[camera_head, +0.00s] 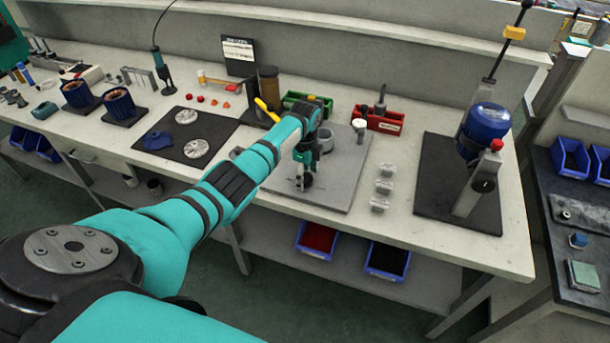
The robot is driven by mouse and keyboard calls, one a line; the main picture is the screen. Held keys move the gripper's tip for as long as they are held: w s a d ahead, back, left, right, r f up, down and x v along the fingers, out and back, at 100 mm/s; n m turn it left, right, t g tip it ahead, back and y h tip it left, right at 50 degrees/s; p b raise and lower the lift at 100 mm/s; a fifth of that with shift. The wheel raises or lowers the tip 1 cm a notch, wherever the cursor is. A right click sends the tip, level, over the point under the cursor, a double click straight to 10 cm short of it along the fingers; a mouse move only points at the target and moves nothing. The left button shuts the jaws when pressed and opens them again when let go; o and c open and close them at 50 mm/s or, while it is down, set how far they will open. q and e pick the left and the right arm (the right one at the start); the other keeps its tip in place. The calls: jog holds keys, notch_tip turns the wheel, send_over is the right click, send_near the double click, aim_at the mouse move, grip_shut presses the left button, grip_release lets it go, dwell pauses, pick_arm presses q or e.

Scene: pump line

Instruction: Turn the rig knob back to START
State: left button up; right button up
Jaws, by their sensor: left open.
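The test rig stands at the right end of the bench on a black mat (432,190). It has a blue tank (486,125) and a grey bracket (466,199). A black round knob (484,186) is on the bracket's face, below a red cap (497,145). The knob's mark is too small to read. My left gripper (303,166) is open, pointing down over the grey plate (336,185) at mid-bench, well left of the knob. A small dark part beneath the gripper is partly hidden by it. My right gripper is not in view.
A red bin (380,121) and a green bin (303,102) stand behind the plate. A tall rod with a yellow block (514,33) rises behind the tank. Bare bench lies in front of the blocks.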

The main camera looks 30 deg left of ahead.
pick_arm(q)
jog(key=shift+f, duration=0.15)
jog(key=shift+c, duration=0.3)
jog(key=c, duration=1.1)
